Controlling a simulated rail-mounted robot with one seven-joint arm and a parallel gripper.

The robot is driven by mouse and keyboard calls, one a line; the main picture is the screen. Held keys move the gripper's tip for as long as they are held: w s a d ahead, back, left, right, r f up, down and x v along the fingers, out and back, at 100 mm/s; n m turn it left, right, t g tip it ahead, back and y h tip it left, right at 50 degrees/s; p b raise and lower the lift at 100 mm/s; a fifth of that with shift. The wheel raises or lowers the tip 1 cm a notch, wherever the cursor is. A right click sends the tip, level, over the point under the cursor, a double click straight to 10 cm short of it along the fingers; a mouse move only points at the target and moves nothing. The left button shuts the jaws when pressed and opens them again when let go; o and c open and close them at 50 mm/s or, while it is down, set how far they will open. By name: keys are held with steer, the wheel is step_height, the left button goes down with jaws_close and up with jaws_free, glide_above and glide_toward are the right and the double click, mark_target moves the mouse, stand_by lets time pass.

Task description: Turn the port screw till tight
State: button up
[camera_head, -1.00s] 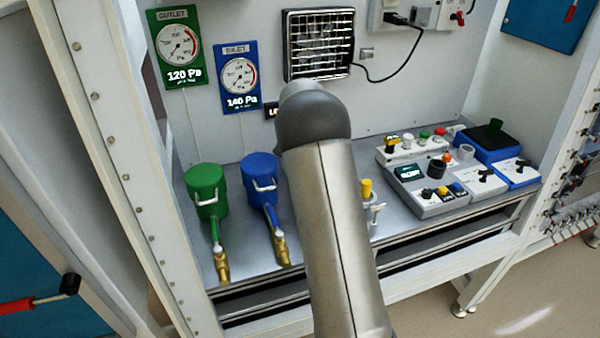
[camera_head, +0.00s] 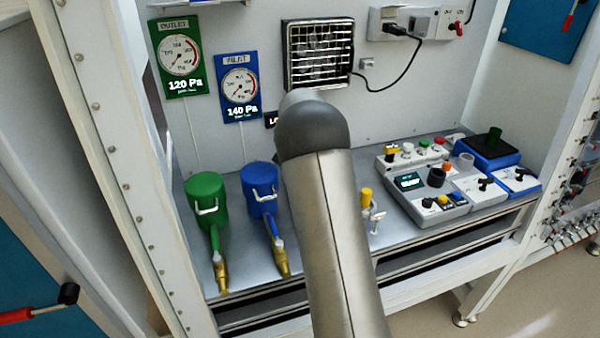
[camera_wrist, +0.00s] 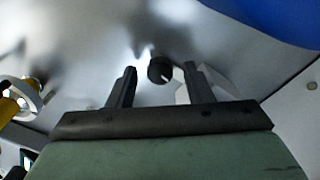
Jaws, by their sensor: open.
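In the wrist view, a small dark round knob (camera_wrist: 159,69) with a white mark shows between the two fingertips of my gripper (camera_wrist: 161,76). It may be the port screw; I cannot be sure. The fingers are apart, with a gap on each side of the knob. I cannot tell how far the tips reach along it. In the head view my arm hides both the gripper and the knob.
The blue canister (camera_head: 259,188) and green canister (camera_head: 206,197) with brass-ended pipes stand left of my arm. A yellow-topped fitting (camera_head: 366,197) stands close on its right. A grey control box (camera_head: 425,188) and other instruments fill the right of the bench.

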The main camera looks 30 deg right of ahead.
step_height(320, 180, up, 17)
steer(key=shift+r, duration=0.2)
stand_by(0.3)
